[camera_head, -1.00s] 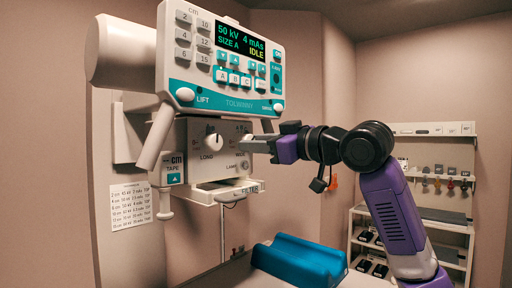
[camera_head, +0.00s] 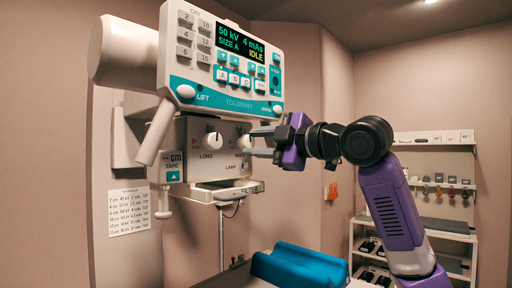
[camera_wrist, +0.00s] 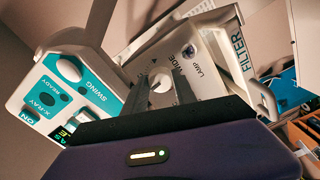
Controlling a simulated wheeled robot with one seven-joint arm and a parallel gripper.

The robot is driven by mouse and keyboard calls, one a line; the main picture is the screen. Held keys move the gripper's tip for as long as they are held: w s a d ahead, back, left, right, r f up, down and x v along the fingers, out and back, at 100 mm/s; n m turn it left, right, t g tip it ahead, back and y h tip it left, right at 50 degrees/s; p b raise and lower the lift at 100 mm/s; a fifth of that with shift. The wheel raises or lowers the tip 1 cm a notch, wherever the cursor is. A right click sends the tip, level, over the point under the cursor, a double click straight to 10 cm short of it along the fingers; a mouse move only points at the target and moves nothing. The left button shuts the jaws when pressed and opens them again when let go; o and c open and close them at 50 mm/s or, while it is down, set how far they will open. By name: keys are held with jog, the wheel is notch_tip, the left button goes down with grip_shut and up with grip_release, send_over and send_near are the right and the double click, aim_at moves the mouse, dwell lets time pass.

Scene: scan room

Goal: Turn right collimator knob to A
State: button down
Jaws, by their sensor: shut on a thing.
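The right collimator knob (camera_head: 243,141) is a round white knob on the collimator's front panel (camera_head: 225,165), right of the knob marked LONG (camera_head: 212,139). My gripper (camera_head: 256,142) reaches it from the right, with one finger above the other. In the wrist view, the fingers of my gripper (camera_wrist: 161,90) are shut on the white knob (camera_wrist: 161,82), one on each side. The knob's label is partly hidden by a finger. Its pointer direction and scale letters are too small or covered to read.
A control panel (camera_head: 222,95) reading IDLE, SIZE A overhangs the collimator, with a slanted handle (camera_head: 156,132) at left. A FILTER tray (camera_head: 228,192) juts out below. A blue cradle (camera_head: 300,266) lies lower, and a shelf rack (camera_head: 425,235) stands at right.

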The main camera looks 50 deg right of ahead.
jog(key=shift+n, duration=0.8)
jog(key=c, duration=1)
grip_release()
jog(key=s+b, duration=0.2)
jog(key=s, duration=0.6)
jog(key=shift+d, duration=0.15)
jog(key=shift+w, duration=0.1)
